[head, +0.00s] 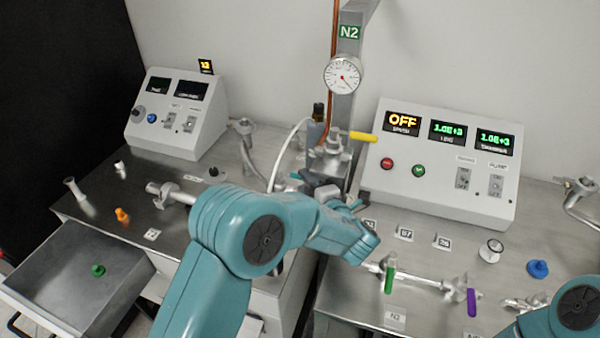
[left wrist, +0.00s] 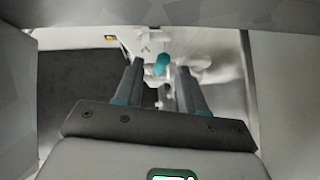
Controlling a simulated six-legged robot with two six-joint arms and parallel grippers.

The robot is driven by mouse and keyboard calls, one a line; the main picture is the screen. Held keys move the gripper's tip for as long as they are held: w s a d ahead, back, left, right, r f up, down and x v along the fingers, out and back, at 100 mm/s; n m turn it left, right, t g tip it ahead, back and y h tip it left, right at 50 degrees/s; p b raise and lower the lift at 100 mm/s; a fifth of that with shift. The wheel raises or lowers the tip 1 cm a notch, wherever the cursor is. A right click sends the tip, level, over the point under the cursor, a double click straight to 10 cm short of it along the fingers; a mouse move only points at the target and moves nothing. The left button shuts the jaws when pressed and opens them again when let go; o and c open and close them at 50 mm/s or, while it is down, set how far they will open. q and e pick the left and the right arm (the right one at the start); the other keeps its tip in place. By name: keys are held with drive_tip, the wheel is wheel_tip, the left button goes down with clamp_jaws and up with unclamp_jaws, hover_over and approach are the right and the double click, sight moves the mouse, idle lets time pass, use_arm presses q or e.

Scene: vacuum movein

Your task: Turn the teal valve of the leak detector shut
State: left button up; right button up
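The teal valve handle (left wrist: 162,65) shows in the left wrist view as a short rounded teal piece in front of pale metal fittings. My left gripper (left wrist: 160,68) is open, with one finger on each side of the handle in that view. I cannot tell whether either finger touches it. In the head view my left gripper (head: 318,186) is near the middle, in front of the N2 column, and the handle cannot be clearly made out there. At the lower right only part of my right arm shows; its gripper is out of view.
The N2 column (head: 347,110) with a gauge (head: 343,75) and a yellow handle (head: 363,137) stands behind my left gripper. A control console (head: 440,190) is at right, another (head: 172,135) at left. Green (head: 390,278) and purple (head: 471,302) handles sit on front piping. An open drawer (head: 130,285) juts out left.

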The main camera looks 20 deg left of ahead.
sight(293, 176)
use_arm(q)
drive_tip(key=x, duration=0.2)
drive_tip(key=shift+w+a+f, duration=0.1)
drive_tip(key=shift+w, duration=0.25)
drive_tip(key=shift+w+a, duration=0.2)
drive_tip(key=shift+a, duration=0.2)
drive_tip(key=shift+w+f, duration=0.1)
drive_tip(key=shift+w, duration=0.05)
clamp_jaws()
drive_tip(key=m+t+h+b, duration=0.1)
drive_tip(key=b, duration=0.1)
drive_tip(key=s+m+t+h+b, duration=0.1)
drive_tip(key=h+b, duration=0.1)
drive_tip(key=shift+s+a+f, duration=0.15)
drive_tip(key=shift+s+a, duration=0.05)
drive_tip(key=shift+m+t+b, duration=0.3)
drive_tip(key=shift+m, duration=0.2)
drive_tip(key=shift+s+d+h, duration=0.1)
drive_tip(key=shift+s+h, duration=0.05)
drive_tip(key=shift+h, duration=0.25)
